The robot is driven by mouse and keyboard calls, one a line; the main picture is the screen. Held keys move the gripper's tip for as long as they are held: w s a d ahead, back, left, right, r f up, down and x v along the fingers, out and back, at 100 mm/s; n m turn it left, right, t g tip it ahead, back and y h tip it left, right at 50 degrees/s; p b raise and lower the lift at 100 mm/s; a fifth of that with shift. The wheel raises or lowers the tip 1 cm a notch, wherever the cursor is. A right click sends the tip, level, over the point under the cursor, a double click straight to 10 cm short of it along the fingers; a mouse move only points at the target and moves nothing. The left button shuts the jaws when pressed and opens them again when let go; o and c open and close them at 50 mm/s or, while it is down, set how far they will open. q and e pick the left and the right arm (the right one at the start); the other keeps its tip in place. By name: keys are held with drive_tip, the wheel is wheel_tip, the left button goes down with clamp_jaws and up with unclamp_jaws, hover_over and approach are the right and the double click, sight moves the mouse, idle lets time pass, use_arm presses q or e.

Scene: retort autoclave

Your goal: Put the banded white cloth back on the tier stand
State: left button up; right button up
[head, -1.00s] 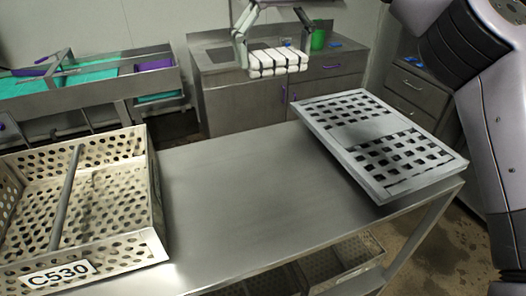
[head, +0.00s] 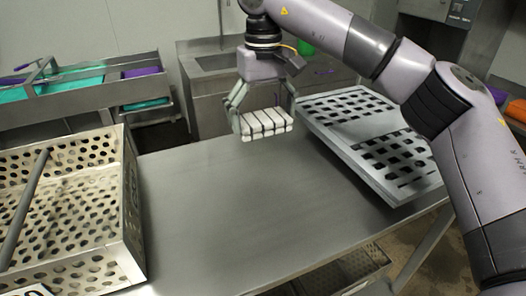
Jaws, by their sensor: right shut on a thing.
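The banded white cloth (head: 265,125) is a folded white bundle with dark bands across it. My right gripper (head: 262,117) is shut on it and holds it above the far part of the steel table, left of the perforated grey tray. My right arm comes in from the right and passes over that tray. My left gripper is not in view. I cannot tell which of the things in view is the tier stand.
A perforated metal basket (head: 133,215) stands on the left of the steel table (head: 230,200). The perforated grey tray (head: 370,172) lies on the right. The table's middle is clear. A sink counter (head: 205,100) and a rack with teal and purple trays (head: 75,105) stand behind.

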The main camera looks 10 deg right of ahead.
hover_over(263, 162)
wheel_tip(263, 162, down, 4)
drive_tip(key=shift+f+p, duration=0.25)
drive_tip(key=shift+p, duration=0.2)
wheel_tip(263, 162, down, 4)
drive_tip(key=shift+s+r+p, duration=0.1)
drive_tip(key=shift+p, duration=0.55)
drive_tip(key=shift+f, duration=0.35)
drive_tip(key=o, duration=0.8)
drive_tip(key=shift+r, duration=0.1)
drive_tip(key=shift+o, duration=0.2)
